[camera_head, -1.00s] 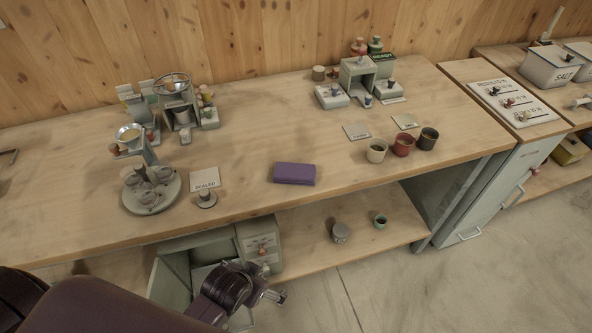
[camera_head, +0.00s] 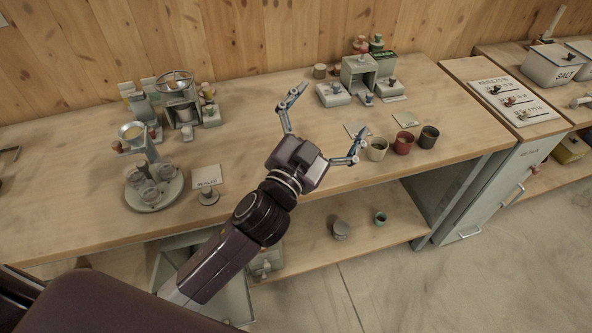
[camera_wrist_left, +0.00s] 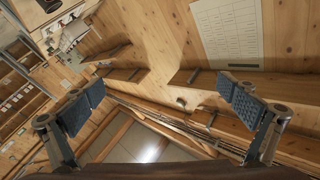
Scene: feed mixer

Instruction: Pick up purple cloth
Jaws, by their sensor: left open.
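My left gripper (camera_head: 334,112) is open and empty, its two fingers spread wide above the wooden workbench (camera_head: 255,115). The gripper body and wrist cover the bench area where the purple cloth lay, so I cannot see the cloth now. In the left wrist view both open fingers (camera_wrist_left: 163,104) show with nothing between them. That view faces wooden walls, shelves and a posted sheet, and the cloth is not in it. My right gripper is not in view.
Three cups (camera_head: 403,143) stand to the right of my gripper near the bench's front edge. A round stand of jars (camera_head: 153,190) and a sealed sign (camera_head: 206,177) are on the left. Small equipment (camera_head: 358,75) stands at the back. A lower shelf (camera_head: 330,215) lies below.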

